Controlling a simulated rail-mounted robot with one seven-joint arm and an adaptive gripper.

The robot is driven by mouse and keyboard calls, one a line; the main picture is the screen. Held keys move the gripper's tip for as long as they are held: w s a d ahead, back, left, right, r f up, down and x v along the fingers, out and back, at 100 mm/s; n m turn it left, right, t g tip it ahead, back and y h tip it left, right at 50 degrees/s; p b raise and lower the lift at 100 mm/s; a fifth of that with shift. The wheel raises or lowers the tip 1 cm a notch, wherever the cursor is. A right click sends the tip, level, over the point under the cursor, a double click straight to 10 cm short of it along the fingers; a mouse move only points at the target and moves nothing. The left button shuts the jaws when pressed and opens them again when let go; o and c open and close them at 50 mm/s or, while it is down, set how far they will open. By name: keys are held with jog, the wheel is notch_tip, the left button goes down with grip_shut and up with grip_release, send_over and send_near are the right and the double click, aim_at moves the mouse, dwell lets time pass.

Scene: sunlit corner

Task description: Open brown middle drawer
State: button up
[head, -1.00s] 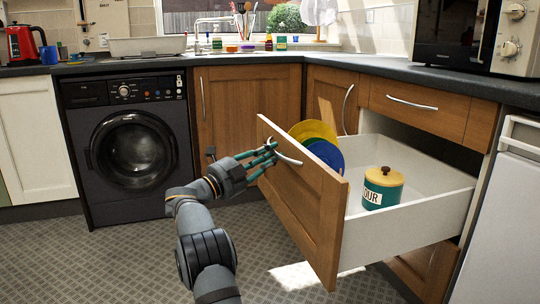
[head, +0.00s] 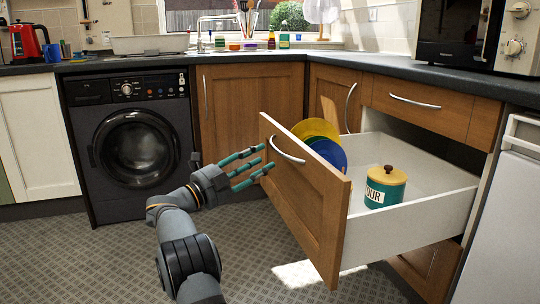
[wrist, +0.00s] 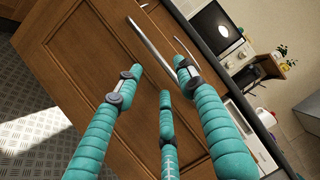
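The brown middle drawer (head: 297,205) stands pulled well out, its white inside showing in the head view. Its metal handle (head: 287,151) is on the upper part of the wooden front. In the wrist view the drawer front (wrist: 85,60) fills much of the picture, with the handle (wrist: 152,48) beyond the fingertips. My gripper (head: 262,163) is just left of the drawer front, fingers spread and empty, apart from the handle. In the wrist view my gripper (wrist: 157,78) shows its teal fingers with nothing between them.
In the drawer are a flour canister (head: 384,187) and yellow (head: 315,128) and blue plates (head: 330,153). A closed drawer (head: 425,107) is above and another front (head: 428,268) below. A washing machine (head: 133,150) stands at left. The floor (head: 110,255) in front is clear.

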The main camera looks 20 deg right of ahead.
jog(key=v, duration=0.6)
jog(key=shift+a, duration=0.2)
jog(key=shift+s+d+f, duration=0.1)
jog(key=x, duration=1.2)
jog(key=shift+d, duration=0.25)
